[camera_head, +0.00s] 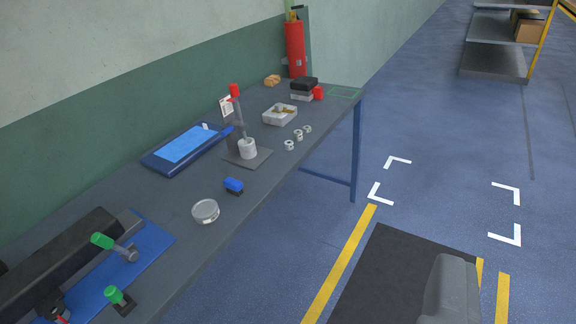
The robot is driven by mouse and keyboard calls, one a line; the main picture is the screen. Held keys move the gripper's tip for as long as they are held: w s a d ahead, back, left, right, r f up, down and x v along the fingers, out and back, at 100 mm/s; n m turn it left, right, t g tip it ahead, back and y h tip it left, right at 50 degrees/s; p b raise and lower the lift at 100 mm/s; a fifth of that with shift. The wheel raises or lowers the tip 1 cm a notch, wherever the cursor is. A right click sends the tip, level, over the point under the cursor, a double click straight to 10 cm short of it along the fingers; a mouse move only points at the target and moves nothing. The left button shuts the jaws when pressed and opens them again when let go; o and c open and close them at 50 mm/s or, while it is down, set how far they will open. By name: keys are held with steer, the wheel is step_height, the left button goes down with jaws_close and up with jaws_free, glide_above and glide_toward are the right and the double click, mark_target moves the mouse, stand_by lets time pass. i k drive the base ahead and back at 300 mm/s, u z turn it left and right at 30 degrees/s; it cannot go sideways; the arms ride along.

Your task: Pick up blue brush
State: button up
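A small blue block with a dark underside, which looks like the blue brush (234,184), lies on the long grey workbench (190,262). It sits near the bench's right edge, between a round grey tin (205,211) and a grey plate carrying an upright post (249,157). Nothing touches the brush. No gripper fingers show, so I cannot see whether my gripper is open or shut. A rounded grey shape (452,290) at the bottom right is cut off by the frame; I cannot tell what it is.
A blue tablet-like panel (185,146), small white rings (298,135), and a tray (280,115) lie farther back. A dark clamp-like tool (65,262) and green-handled parts fill the near left. A wall is behind the bench. The blue floor to the right is open, with a shelf (498,45) far off.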

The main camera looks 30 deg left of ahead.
mark_target(234, 186)
steer(key=u, duration=0.05)
steer(key=i, duration=1.3)
steer(key=u, duration=1.1)
steer(key=i, duration=0.7)
steer(key=u, duration=0.4)
steer(key=k, duration=0.95)
steer(key=u, duration=0.15)
steer(key=i, duration=0.95)
steer(key=z, duration=0.1)
